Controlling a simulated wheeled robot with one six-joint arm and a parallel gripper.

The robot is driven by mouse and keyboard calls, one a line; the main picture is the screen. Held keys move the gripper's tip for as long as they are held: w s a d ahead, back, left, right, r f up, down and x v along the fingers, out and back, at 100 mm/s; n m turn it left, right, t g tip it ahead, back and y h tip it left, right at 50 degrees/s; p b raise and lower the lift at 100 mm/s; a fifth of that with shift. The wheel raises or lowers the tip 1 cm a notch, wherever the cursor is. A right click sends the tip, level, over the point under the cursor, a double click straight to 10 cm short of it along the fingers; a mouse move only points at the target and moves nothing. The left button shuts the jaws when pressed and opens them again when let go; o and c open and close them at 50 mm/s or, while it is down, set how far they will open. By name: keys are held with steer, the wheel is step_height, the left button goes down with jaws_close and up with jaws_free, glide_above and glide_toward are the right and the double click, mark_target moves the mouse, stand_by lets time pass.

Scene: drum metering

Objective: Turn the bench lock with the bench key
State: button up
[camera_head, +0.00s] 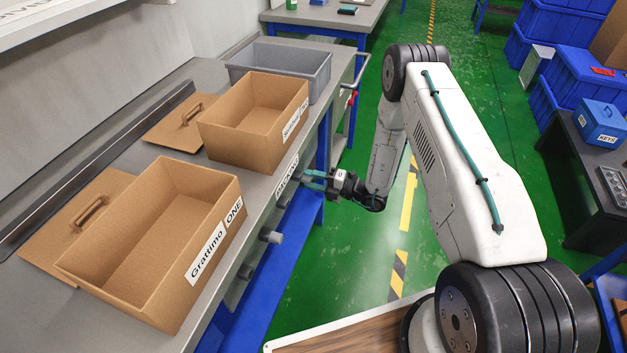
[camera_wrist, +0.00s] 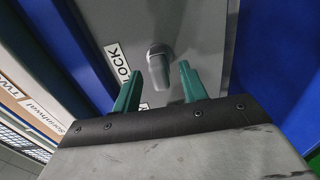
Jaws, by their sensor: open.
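My gripper (camera_head: 318,180) is at the front of the grey bench, its teal fingers pointing at the front panel. In the wrist view my gripper (camera_wrist: 160,77) is open, with a finger on each side of a grey round-ended knob (camera_wrist: 158,66) on the panel. The knob shows between the fingertips with gaps on both sides, and nothing is gripped. A white label ending in LOCK (camera_wrist: 118,60) is beside it. I cannot tell whether this knob is the bench lock itself or the bench key's grip in it. No separate key is seen.
Two open cardboard boxes (camera_head: 208,262), (camera_head: 268,150) and a grey bin (camera_head: 315,73) stand on the bench. Other grey knobs (camera_head: 270,236) stick out of its front. A blue KEYS box (camera_head: 600,125) is on a dark table at right. The green floor between is clear.

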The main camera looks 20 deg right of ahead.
steer(key=v, duration=0.8)
steer(key=shift+a, duration=0.1)
stand_by(0.4)
steer(key=shift+s+d, duration=0.2)
steer(key=shift+d, duration=0.3)
steer(key=shift+c, duration=0.5)
steer(key=x, duration=0.9)
